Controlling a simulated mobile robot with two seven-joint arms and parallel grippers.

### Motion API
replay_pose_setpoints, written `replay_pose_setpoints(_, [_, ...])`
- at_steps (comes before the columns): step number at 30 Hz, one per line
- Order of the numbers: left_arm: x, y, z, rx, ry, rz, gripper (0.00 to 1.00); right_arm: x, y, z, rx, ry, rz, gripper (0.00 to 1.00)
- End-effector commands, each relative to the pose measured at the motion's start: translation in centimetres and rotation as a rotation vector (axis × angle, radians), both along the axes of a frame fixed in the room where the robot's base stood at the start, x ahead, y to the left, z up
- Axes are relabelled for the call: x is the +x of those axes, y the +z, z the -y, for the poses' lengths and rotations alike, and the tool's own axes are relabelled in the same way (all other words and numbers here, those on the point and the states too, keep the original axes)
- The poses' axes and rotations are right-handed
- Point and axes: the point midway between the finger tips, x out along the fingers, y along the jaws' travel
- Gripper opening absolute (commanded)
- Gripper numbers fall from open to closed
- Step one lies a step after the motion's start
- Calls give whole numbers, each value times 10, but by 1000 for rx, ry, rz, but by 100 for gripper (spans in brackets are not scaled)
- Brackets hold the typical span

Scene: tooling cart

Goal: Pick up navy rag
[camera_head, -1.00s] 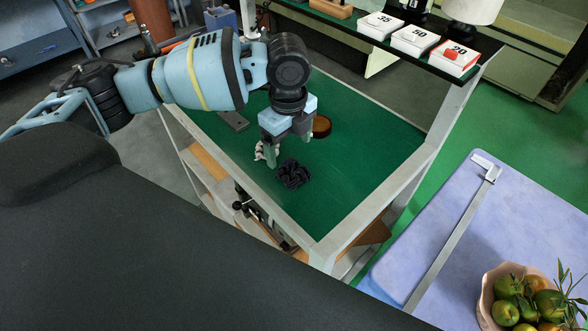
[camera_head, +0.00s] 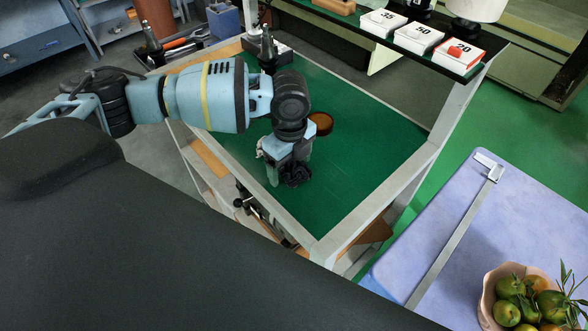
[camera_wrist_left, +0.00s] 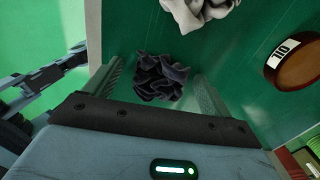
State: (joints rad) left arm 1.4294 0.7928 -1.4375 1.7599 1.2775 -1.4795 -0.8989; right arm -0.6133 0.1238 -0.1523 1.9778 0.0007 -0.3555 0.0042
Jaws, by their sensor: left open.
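The navy rag (camera_head: 296,174) is a dark crumpled cloth on the green top of the cart. In the left wrist view the rag (camera_wrist_left: 160,77) lies between the two fingers. My left gripper (camera_head: 288,176) is over the rag, pointing down, with its fingers on either side. The left gripper (camera_wrist_left: 158,85) is open in the wrist view. Whether the fingers touch the rag, I cannot tell. My right gripper is not in view.
A white rag (camera_wrist_left: 200,12) lies close to the navy one. A round brown oil dish (camera_head: 321,123) sits behind the gripper. The cart's pale raised rim (camera_head: 285,216) borders the green top (camera_head: 365,165), which is clear to the right.

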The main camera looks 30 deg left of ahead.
Motion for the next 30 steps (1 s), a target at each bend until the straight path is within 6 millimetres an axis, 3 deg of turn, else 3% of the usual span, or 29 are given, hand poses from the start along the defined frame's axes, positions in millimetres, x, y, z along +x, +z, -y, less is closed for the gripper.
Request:
replay_pose_setpoints(1, [0, 0, 0, 0, 0, 0, 80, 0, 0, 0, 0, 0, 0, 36])
replay_pose_setpoints(12, [0, 0, 0, 0, 0, 0, 35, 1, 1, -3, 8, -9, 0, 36])
replay_pose_setpoints(23, [1, 6, 0, -2, 0, 2, 35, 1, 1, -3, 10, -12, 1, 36])
replay_pose_setpoints(30, [1, 34, 1, -2, -2, 4, 35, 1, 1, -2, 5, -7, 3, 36])
